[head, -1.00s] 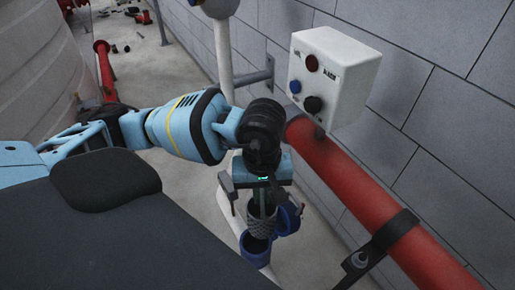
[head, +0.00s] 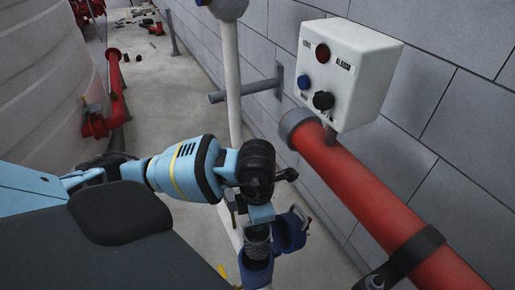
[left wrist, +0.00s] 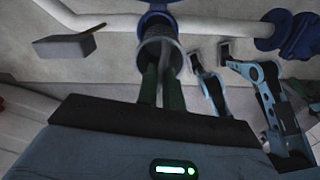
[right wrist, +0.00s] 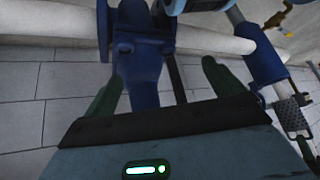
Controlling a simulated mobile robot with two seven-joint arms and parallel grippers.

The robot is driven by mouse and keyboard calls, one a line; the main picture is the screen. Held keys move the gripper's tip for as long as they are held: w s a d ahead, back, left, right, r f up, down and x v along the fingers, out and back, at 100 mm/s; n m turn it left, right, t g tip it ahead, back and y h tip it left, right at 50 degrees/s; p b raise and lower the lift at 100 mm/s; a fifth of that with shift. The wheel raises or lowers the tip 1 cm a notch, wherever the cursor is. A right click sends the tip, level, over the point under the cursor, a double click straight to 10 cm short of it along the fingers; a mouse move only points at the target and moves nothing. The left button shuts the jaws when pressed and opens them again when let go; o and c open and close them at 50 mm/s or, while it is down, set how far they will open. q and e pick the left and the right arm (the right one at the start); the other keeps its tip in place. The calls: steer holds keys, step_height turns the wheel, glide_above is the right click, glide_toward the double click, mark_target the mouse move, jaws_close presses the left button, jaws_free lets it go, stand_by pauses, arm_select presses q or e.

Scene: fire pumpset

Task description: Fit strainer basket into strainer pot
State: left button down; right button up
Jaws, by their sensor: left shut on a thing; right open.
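The strainer basket (head: 257,234) is a grey mesh cylinder. It stands at the mouth of the blue strainer pot (head: 256,270), and its upper part shows above the rim. I cannot tell how deep its lower end sits. My left gripper (left wrist: 162,86) is shut on the basket (left wrist: 160,50) from above; the pot (left wrist: 157,17) lies beyond it in the left wrist view. The basket also shows at the right edge of the right wrist view (right wrist: 291,113). My right gripper (right wrist: 160,88) is open and empty, with a blue pipe fitting (right wrist: 140,65) beyond its fingers.
A blue hinged lid (head: 290,230) stands open beside the pot. A red pipe (head: 370,195) and a white control box (head: 345,72) are close on the right, along the grey block wall. A white upright pipe (head: 230,75) stands behind my left arm.

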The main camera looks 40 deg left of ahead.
arm_select(q)
steer(key=shift+w+a+f+n, duration=0.15)
steer(key=shift+f+n, duration=0.2)
steer(key=shift+n, duration=0.25)
steer(key=shift+s+a+f+n, duration=0.1)
steer(key=shift+f+n, duration=0.2)
steer(key=shift+n, duration=0.3)
steer(key=b, duration=0.2)
glide_toward(255, 275)
steer(key=w+a, duration=0.1)
steer(key=w, duration=0.1)
steer(key=w+a, duration=0.2)
steer(key=shift+r, duration=0.2)
steer(key=shift+w+f, duration=0.1)
steer(key=shift+f, duration=0.5)
steer(key=shift+f+b, duration=0.3)
steer(key=shift+f, duration=2.05)
steer(key=c, duration=1.9)
jaws_free()
steer(key=o, duration=0.4)
steer(key=shift+c, duration=0.2)
